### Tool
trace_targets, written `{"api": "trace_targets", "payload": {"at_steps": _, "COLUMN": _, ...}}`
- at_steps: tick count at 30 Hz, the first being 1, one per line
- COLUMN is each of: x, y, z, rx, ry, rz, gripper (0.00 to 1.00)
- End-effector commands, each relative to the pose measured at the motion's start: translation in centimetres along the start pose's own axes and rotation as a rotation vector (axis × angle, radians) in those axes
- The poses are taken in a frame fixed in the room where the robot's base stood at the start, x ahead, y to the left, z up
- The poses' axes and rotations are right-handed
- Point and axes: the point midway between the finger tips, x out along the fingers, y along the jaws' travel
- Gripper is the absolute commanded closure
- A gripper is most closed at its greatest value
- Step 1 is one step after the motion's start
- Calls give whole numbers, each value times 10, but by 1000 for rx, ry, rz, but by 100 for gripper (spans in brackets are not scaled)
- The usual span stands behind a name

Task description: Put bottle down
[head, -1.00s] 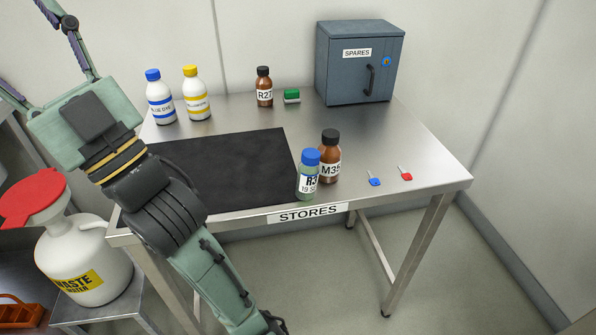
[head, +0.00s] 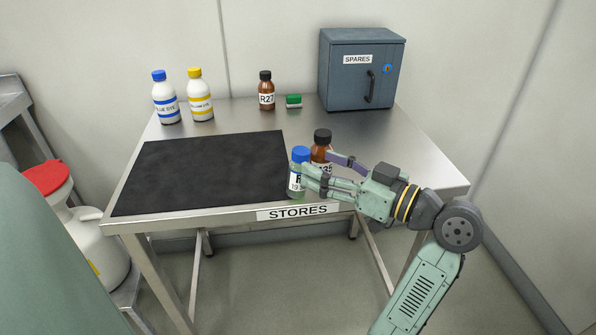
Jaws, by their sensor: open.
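A small green-tinted bottle with a blue cap (head: 300,153) stands upright near the table's front edge, just right of the black mat (head: 215,170). A brown bottle with a black cap (head: 322,136) stands close behind it to the right; the earlier view reads M35 on its label. My gripper (head: 318,167) is open, coming from the right. Its fingers point left and cover parts of both bottles' labels. One finger overlaps the blue-capped bottle, the other the brown one. I cannot tell whether they touch either bottle.
Blue-capped (head: 166,98) and yellow-capped (head: 200,96) white bottles, brown bottle R27 (head: 266,92), a small green item (head: 293,101) and the SPARES cabinet (head: 345,75) stand at the back. A waste container (head: 95,245) is left. The mat is bare.

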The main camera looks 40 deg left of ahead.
Motion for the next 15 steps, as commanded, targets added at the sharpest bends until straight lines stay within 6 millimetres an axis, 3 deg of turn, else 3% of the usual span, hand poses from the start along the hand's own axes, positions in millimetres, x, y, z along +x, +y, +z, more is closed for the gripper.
{"api": "trace_targets", "payload": {"at_steps": 15, "x": 58, "y": -1, "z": 0, "rx": 1, "ry": -1, "rz": -1, "gripper": 42}}
